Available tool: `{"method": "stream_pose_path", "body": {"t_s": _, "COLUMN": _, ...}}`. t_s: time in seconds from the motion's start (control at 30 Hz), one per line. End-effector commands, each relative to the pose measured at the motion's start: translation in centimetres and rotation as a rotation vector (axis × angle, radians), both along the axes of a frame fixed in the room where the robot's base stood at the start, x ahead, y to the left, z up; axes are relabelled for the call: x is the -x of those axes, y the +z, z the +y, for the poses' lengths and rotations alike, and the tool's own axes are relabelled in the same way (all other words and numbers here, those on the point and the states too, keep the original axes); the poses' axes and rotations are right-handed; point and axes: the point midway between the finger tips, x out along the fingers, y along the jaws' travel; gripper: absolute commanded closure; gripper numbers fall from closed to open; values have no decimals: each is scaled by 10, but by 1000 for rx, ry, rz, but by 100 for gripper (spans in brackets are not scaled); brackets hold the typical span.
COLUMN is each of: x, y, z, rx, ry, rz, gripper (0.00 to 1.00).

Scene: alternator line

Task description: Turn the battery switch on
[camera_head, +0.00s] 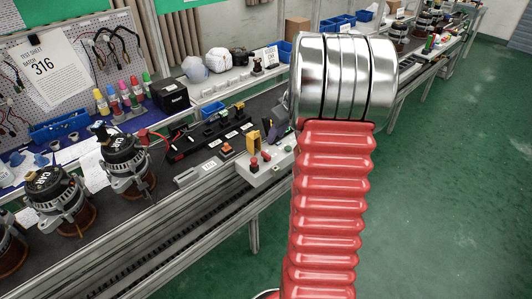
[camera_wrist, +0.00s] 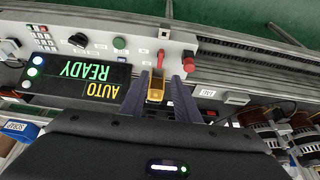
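A red lever-like handle (camera_wrist: 160,58) stands on a light grey control panel (camera_wrist: 140,28) in the wrist view; its label is too small to read, so I cannot confirm that it is the battery switch. My gripper (camera_wrist: 163,78) has its two dark fingers apart, one each side of the handle in the picture. I cannot tell whether they touch it. A yellow piece (camera_wrist: 155,94) shows between the fingers, just below the handle. In the head view the panel (camera_head: 262,178) is partly hidden behind my red arm, and my gripper is mostly hidden.
A red mushroom button (camera_wrist: 189,61) is close beside the right finger. A green button (camera_wrist: 119,43) and black knob (camera_wrist: 78,40) are left of the handle. A display (camera_wrist: 80,80) reads AUTO READY. Alternators (camera_head: 128,162) stand on the bench's left; the green floor (camera_head: 440,190) is clear.

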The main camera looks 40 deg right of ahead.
Motion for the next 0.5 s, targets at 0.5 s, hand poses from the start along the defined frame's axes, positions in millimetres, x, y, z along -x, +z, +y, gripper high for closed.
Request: {"method": "stream_pose_path", "body": {"t_s": 0.5, "x": -30, "y": -73, "z": 2, "rx": -3, "ry": 0, "rz": 2, "gripper": 71}}
